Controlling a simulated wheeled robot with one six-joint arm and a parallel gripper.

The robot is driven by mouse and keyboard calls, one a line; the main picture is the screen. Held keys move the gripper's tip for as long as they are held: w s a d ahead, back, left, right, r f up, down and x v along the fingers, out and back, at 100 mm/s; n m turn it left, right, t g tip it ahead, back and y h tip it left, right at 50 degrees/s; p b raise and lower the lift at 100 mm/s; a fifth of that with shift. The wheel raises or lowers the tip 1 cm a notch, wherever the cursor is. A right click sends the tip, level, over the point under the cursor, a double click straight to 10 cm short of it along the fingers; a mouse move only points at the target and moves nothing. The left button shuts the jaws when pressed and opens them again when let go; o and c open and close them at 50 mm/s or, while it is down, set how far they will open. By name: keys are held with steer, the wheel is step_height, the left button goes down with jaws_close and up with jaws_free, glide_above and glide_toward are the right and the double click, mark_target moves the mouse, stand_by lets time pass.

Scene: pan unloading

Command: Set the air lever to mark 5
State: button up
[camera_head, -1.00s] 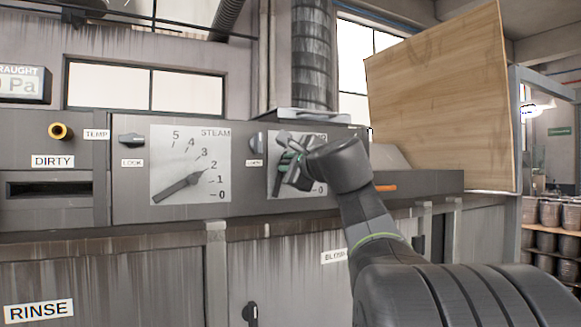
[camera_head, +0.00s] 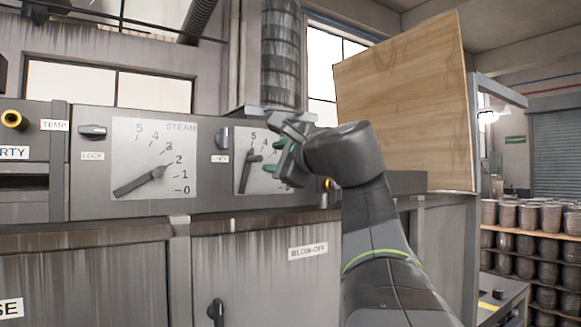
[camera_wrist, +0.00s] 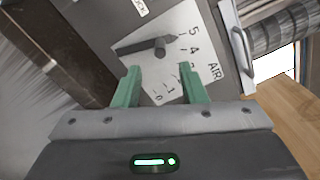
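The air dial is a pale plate (camera_head: 242,181) marked 0 to 5, right of the steam dial; it also shows tilted in the wrist view (camera_wrist: 187,72). Its dark air lever (camera_head: 246,173) stands steeply, its tip at or very near mark 5. In the wrist view the lever (camera_wrist: 135,47) lies beyond the fingertips, its tip close to the 5. My gripper (camera_head: 274,156) is in front of the dial's right part and hides some of its lower marks. Its green fingers (camera_wrist: 160,84) are apart with nothing between them, clear of the lever.
The steam dial (camera_head: 128,150) has its own lever (camera_head: 138,182), pointing near 2. Lock knobs (camera_head: 92,131) (camera_head: 222,137) sit beside the dials. A duct (camera_head: 281,60) and a large wooden board (camera_head: 405,110) stand behind. Shelves of pots (camera_head: 535,235) are at the right.

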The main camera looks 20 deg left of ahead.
mark_target(258, 160)
steer(key=shift+b+v, duration=0.35)
steer(key=shift+v, duration=1.55)
steer(key=p+x, duration=0.4)
steer(key=x, duration=1)
steer(key=shift+w+d+p, duration=0.1)
steer(key=shift+p, duration=0.25)
steer(key=shift+d+m, duration=0.2)
steer(key=shift+m, duration=0.4)
steer(key=shift+w+f, duration=0.1)
